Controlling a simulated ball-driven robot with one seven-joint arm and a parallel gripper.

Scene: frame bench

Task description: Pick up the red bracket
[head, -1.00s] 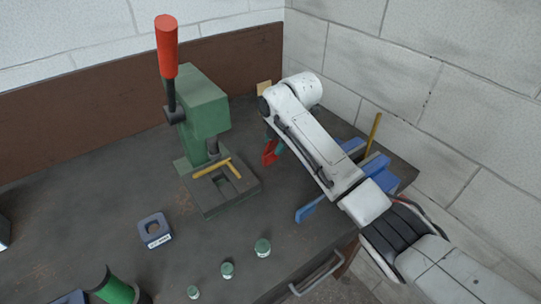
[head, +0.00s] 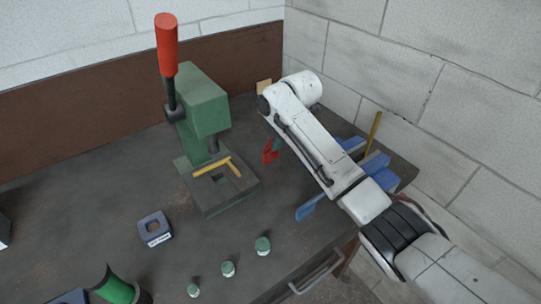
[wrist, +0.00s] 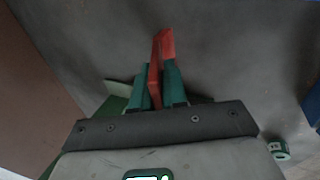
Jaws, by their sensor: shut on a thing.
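The red bracket (head: 268,153) is to the right of the green press in the head view, partly hidden by my arm. In the wrist view the red bracket (wrist: 163,47) stands up between the two green fingers of my gripper (wrist: 159,84). The fingers are shut on it, one on each side, and its far end sticks out beyond them. In the head view only a bit of my gripper (head: 277,144) shows beside the bracket. I cannot tell whether the bracket touches the bench.
The green press (head: 203,100), with a red-handled lever, stands left of my gripper. A yellow bracket (head: 229,165) lies on its base. A blue vise (head: 378,166) is behind my arm at right. A dark square block (head: 154,229) and several green-topped knobs (head: 262,246) sit in front.

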